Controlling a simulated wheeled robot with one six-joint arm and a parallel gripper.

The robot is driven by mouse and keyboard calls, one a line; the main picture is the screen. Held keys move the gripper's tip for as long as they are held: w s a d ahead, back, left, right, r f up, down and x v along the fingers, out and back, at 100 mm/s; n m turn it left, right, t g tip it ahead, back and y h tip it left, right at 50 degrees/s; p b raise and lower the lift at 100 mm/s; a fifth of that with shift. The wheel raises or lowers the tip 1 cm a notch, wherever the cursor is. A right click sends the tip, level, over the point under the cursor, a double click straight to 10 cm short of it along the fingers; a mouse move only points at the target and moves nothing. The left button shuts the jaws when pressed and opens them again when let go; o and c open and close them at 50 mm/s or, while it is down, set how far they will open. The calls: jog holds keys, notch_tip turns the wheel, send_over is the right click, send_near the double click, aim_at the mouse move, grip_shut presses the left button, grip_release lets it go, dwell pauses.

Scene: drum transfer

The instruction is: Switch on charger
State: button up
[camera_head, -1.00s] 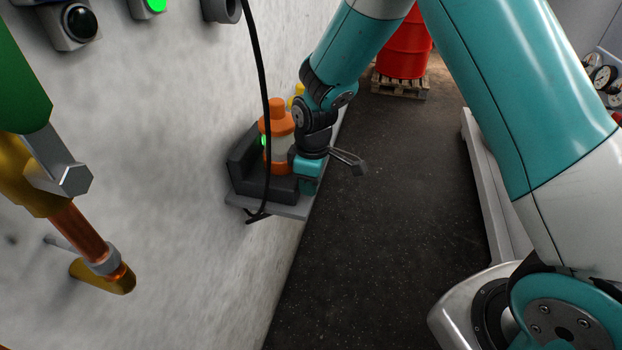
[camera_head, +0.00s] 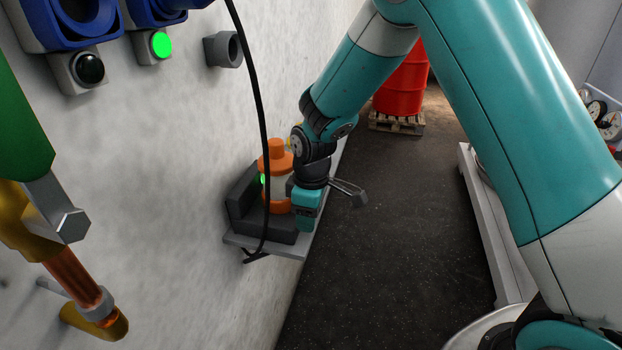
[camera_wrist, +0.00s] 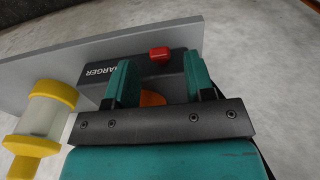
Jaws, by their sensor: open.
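The charger (camera_head: 235,200) is a dark block on a small wall shelf, with an orange-and-pale lamp-like unit (camera_head: 276,150) standing in it and a green light showing on its wall side. In the wrist view the charger (camera_wrist: 97,72) bears part of the label "CHARGER" and a red switch (camera_wrist: 160,54); I cannot tell its setting. My gripper (camera_wrist: 160,70) is open and empty, its teal fingers spread on either side of the line to the switch. A bit of orange (camera_wrist: 152,98) shows between them. In the head view my gripper (camera_head: 306,207) is beside the charger and hides part of it.
The grey shelf (camera_head: 262,247) juts from the wall. A yellow-capped cylinder (camera_wrist: 45,120) stands near the charger. A black cable (camera_head: 262,130) hangs in front of it. A red drum (camera_head: 403,85) on a pallet (camera_head: 397,122) stands behind, and dark floor lies open right of the shelf.

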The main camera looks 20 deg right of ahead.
notch_tip(320, 180, up, 15)
jog(key=b, duration=0.2)
jog(key=shift+s+d+r, duration=0.15)
jog(key=shift+s+d, duration=0.05)
jog(key=shift+d, duration=0.1)
jog(key=s+a+r+m+y, duration=0.1)
jog(key=s+a+y, duration=0.1)
jog(key=s, duration=1)
jog(key=s+a+r+m+y, duration=0.1)
jog(key=s+a+m, duration=0.1)
jog(key=s, duration=1)
jog(key=shift+s+a+r+m+y, duration=0.25)
jog(key=shift+s+m+y, duration=0.05)
jog(key=shift+y, duration=0.1)
